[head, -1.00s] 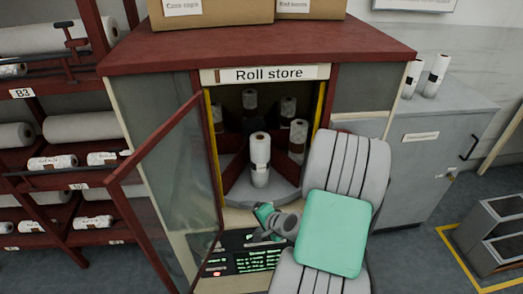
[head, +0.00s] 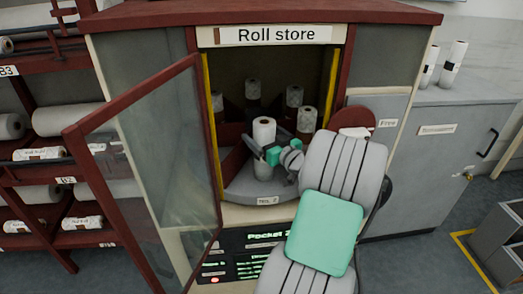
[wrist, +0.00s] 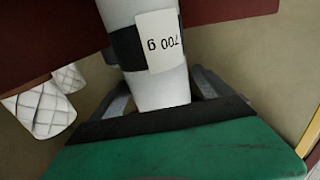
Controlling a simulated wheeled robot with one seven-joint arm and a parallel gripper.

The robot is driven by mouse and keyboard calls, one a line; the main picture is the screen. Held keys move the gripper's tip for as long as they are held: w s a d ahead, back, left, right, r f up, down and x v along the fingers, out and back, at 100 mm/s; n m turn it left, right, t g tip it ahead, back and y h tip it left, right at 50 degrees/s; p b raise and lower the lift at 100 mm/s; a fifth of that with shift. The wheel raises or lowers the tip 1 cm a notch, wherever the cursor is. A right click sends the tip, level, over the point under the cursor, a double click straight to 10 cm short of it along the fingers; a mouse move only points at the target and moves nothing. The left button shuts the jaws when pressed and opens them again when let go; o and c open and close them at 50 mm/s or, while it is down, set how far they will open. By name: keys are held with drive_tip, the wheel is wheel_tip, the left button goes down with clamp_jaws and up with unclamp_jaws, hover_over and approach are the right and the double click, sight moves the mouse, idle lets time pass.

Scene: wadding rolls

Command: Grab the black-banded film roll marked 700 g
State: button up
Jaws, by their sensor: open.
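The white film roll (head: 264,130) stands upright at the front of the round shelf inside the roll store. In the wrist view the film roll (wrist: 161,88) shows a black band and a label reading 700 g, upside down in the picture. My gripper (head: 262,156) is inside the cabinet at the roll, its fingers partly hiding the roll's middle. In the wrist view my gripper (wrist: 163,92) is open, with the roll between its two grey fingers. I cannot tell whether either finger touches it.
Other rolls stand behind on the shelf, including a patterned one (head: 306,120) close to the right. Red dividers split the shelf (head: 245,194). The glazed door (head: 150,170) hangs open on the left, and the yellow-edged frame bounds the opening.

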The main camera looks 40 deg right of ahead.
drive_tip(key=shift+w+d, duration=0.1)
drive_tip(key=shift+w, duration=0.9)
clamp_jaws()
